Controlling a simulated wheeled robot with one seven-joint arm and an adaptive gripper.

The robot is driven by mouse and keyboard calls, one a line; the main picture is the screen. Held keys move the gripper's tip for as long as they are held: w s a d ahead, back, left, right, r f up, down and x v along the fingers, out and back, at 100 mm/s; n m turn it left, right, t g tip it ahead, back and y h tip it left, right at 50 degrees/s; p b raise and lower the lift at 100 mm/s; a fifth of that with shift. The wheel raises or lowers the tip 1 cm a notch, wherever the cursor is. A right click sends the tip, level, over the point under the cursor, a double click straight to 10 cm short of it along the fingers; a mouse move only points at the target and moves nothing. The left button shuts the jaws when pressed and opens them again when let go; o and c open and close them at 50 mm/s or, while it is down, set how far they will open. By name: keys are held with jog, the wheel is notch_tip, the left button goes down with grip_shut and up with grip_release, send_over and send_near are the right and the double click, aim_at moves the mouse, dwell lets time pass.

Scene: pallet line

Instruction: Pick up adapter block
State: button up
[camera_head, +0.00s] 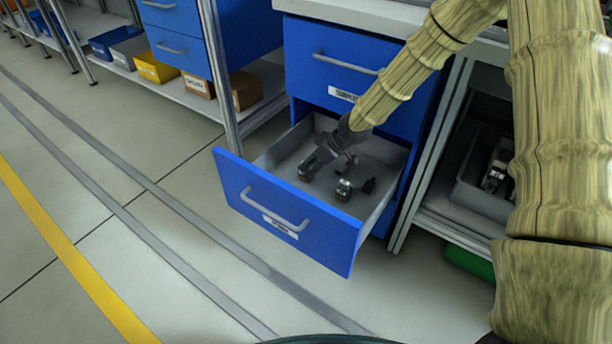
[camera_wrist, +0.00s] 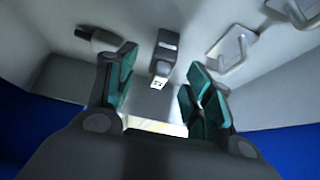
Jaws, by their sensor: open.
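My gripper (camera_head: 326,178) reaches down into an open blue drawer (camera_head: 285,218). In the wrist view its two green-padded fingers (camera_wrist: 162,78) stand apart, with nothing held between them. A dark grey block with a pale marked end (camera_wrist: 164,58) shows beyond the gap between the fingertips, on the drawer's light grey inside. It may be the adapter block, but I cannot tell for certain.
In the wrist view a dark rounded part (camera_wrist: 95,40) lies left of the block, and pale bracket-like parts (camera_wrist: 232,47) lie right. The drawer walls stand close around my gripper. A closed drawer (camera_head: 335,65) is above. The floor (camera_head: 190,225) in front is clear.

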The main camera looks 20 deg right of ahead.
aim_at(307, 169)
jog(key=shift+s+b+x, duration=0.2)
jog(key=shift+b+x, duration=1.4)
jog(key=shift+x, duration=0.65)
jog(key=shift+w+a+f, duration=0.2)
jog(key=shift+w+f, duration=0.1)
jog(key=shift+f, duration=0.1)
jog(key=shift+r, duration=0.1)
jog(key=c, duration=1.1)
